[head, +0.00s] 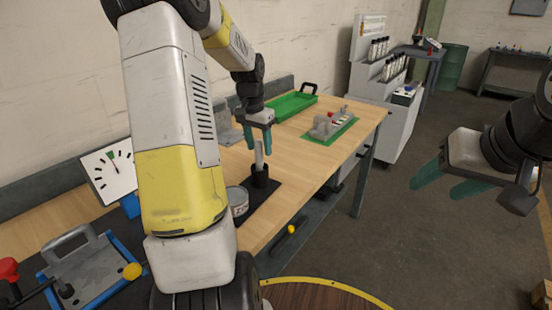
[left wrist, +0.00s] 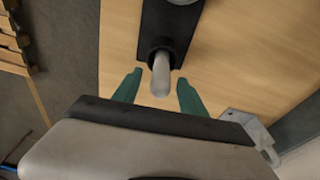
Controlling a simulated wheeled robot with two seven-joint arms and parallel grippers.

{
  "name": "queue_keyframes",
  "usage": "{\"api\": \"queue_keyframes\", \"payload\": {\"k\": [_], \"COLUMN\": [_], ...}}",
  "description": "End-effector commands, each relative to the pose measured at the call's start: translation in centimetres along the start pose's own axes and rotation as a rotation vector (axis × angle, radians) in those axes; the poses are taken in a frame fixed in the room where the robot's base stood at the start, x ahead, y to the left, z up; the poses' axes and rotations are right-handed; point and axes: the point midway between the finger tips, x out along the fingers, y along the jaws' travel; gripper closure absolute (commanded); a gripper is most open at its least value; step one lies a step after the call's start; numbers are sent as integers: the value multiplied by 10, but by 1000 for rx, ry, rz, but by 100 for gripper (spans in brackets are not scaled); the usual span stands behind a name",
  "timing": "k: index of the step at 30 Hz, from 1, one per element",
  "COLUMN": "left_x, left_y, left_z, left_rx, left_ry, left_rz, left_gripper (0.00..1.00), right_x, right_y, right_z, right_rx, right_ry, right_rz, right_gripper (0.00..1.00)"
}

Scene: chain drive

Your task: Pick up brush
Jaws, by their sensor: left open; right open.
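The brush (head: 259,153) stands upright in a dark holder (head: 260,185) on a black mat (head: 262,204) on the wooden table. Only its pale grey handle shows; the lower part is hidden in the holder. My left gripper (head: 259,140) is above the holder, open, with its green fingers on either side of the handle's top. In the left wrist view the handle (left wrist: 161,75) lies between the open fingertips (left wrist: 158,88), with gaps on both sides. My right gripper (head: 450,187) is open and empty, over the floor at the right, away from the table.
A tin can (head: 237,201) stands beside the holder on the mat. A green tray (head: 290,106) and a green mat (head: 345,127) with metal parts lie farther back. A dial board (head: 108,172) stands at the left. The table's right edge is close to the mat.

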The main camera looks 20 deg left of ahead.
Motion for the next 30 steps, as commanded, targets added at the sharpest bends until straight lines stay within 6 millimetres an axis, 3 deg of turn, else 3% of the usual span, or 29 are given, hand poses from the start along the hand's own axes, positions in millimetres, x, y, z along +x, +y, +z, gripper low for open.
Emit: {"api": "queue_keyframes", "payload": {"k": [6,14,22,30], "left_x": [30,33,33,32], "left_y": [0,0,0,0], "left_z": [1,0,0,0], "left_rx": [0,-1,0,-1], "left_ry": [-2,1,0,1], "left_rz": [2,0,0,0], "left_gripper": [50,50,99,100], "right_x": [0,0,0,0], "right_y": [0,0,0,0], "right_z": [0,0,0,0], "right_rx": [0,0,0,0], "right_ry": [0,0,0,0], "right_rz": [0,0,0,0], "right_gripper": [42,42,42,42]}}
